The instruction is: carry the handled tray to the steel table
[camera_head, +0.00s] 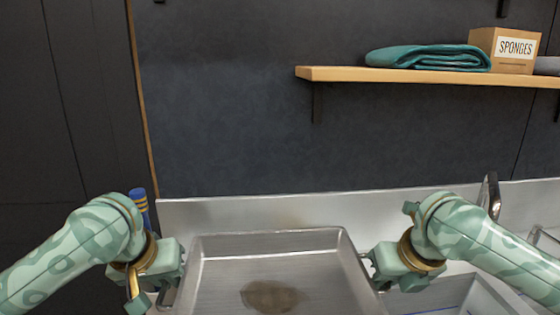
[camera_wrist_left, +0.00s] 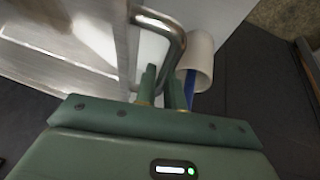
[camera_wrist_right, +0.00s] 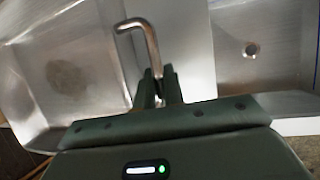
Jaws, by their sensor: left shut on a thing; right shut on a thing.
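The handled tray (camera_head: 320,272) is a shallow steel pan with a brown stain on its floor, low in the middle of the head view. My left gripper (camera_head: 170,285) is at its left side and my right gripper (camera_head: 372,268) at its right side. In the left wrist view the left gripper (camera_wrist_left: 165,92) is shut on a bent metal handle (camera_wrist_left: 176,32). In the right wrist view the right gripper (camera_wrist_right: 158,90) is shut on the other handle (camera_wrist_right: 150,40). The tray looks about level. The tray's near edge is out of the head view.
A steel backsplash (camera_head: 240,207) runs behind the tray, with a steel basin (camera_head: 465,295) and a faucet (camera_head: 490,195) at the right. A blue cylinder with yellow bands (camera_head: 139,205) stands behind my left arm. A wooden shelf (camera_head: 400,76) holds folded teal cloth (camera_head: 430,57) and a sponges box (camera_head: 505,48).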

